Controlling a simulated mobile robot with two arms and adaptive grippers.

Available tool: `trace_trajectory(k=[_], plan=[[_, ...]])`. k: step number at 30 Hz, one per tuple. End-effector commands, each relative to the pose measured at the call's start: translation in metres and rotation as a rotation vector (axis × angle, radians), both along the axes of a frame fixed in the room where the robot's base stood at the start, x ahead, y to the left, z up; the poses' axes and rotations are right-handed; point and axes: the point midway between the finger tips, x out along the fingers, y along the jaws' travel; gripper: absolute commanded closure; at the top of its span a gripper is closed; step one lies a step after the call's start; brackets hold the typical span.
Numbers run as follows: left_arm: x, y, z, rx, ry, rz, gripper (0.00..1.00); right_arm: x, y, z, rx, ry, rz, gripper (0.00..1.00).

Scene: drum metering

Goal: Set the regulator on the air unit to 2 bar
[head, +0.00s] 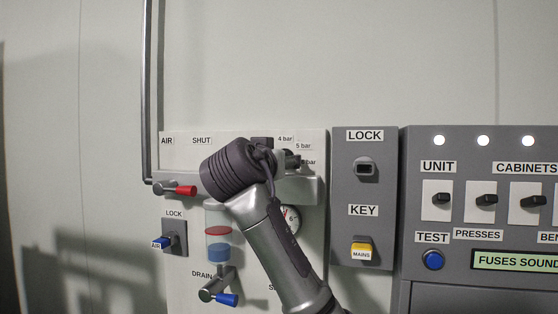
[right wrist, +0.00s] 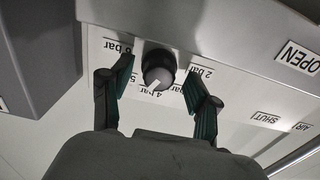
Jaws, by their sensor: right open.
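The regulator knob (right wrist: 158,68) is dark with a grey face and a pale mark, and sits on the air unit's panel in the right wrist view. The mark points roughly at the 4 bar label (right wrist: 153,92). The 2 bar label (right wrist: 202,71) is to the right of the knob. My right gripper (right wrist: 158,76) is open, one finger on each side of the knob, with gaps visible. In the head view my right arm covers most of the regulator on the air unit (head: 180,262). The gauge (head: 291,217) is partly hidden by the arm. My left gripper is not in view.
A red-handled valve (head: 180,189), a blue lock key (head: 163,243) and a blue drain handle (head: 226,299) stick out left of my arm. A grey lock panel (head: 364,230) and the switch cabinet (head: 461,240) are to the right. A ledge overhangs the regulator's surroundings.

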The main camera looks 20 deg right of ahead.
Motion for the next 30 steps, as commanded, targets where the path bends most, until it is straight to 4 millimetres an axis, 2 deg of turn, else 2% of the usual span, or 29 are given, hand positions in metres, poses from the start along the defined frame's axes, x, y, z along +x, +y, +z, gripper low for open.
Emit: trace_trajectory(k=[1,9,12,23,30], plan=[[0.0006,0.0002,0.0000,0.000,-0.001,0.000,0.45,-0.0001,0.0002,-0.0001,0.000,0.000,0.000,0.39],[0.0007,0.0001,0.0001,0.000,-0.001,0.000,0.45,-0.0004,0.0004,0.0000,0.000,0.000,0.000,0.84],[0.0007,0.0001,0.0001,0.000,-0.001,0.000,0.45,-0.0004,0.0004,0.0001,0.000,0.000,0.000,0.98],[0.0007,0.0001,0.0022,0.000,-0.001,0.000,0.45,-0.0004,0.0004,0.0007,-0.056,0.038,0.001,0.98],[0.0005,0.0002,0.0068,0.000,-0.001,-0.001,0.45,-0.0007,0.0002,0.0016,-0.194,0.130,0.001,0.98]])
